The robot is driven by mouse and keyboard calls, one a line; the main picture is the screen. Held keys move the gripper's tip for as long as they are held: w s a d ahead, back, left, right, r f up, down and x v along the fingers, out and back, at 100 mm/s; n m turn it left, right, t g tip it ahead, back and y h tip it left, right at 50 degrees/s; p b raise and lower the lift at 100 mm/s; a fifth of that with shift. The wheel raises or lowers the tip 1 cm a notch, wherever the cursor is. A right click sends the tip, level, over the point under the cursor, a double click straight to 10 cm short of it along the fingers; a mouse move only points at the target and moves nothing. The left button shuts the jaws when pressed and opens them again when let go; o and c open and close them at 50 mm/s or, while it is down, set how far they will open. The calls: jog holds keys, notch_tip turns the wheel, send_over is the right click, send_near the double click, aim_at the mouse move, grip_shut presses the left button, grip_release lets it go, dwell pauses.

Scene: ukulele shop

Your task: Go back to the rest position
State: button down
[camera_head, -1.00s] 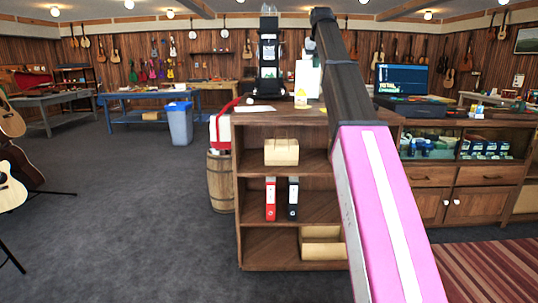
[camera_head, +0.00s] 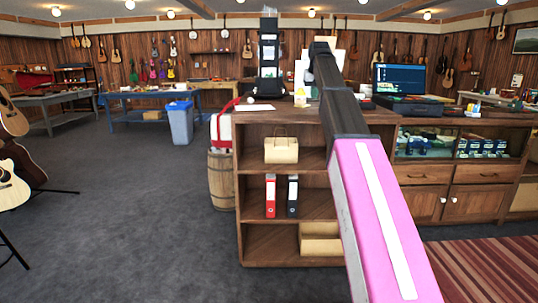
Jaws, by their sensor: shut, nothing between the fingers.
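My arm crosses the right half of the view. Its pink link with a white stripe rises from the bottom edge, and a dark link runs up and left from it, over the counter (camera_head: 300,117). The arm's far end is near the top middle, in front of white items on the counter. I cannot make out my gripper or its fingers there. No held object shows.
Below the counter, open shelves hold a cardboard box (camera_head: 281,150), a red binder (camera_head: 270,196) and a black binder (camera_head: 292,196). A barrel (camera_head: 221,180) and blue bin (camera_head: 180,124) stand left. Grey floor (camera_head: 140,220) is clear.

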jog(key=s+f+g, duration=0.1)
jog(key=s+f, duration=0.2)
jog(key=f, duration=0.8)
jog(key=s+f, duration=0.4)
jog(key=f, duration=0.8)
jog(key=s+f+g, duration=0.1)
jog(key=s+f, duration=0.2)
jog(key=f, duration=0.8)
jog(key=s+f+g, duration=0.2)
jog(key=s+f, duration=2.1)
jog(key=f, duration=0.3)
jog(key=shift+s, duration=0.35)
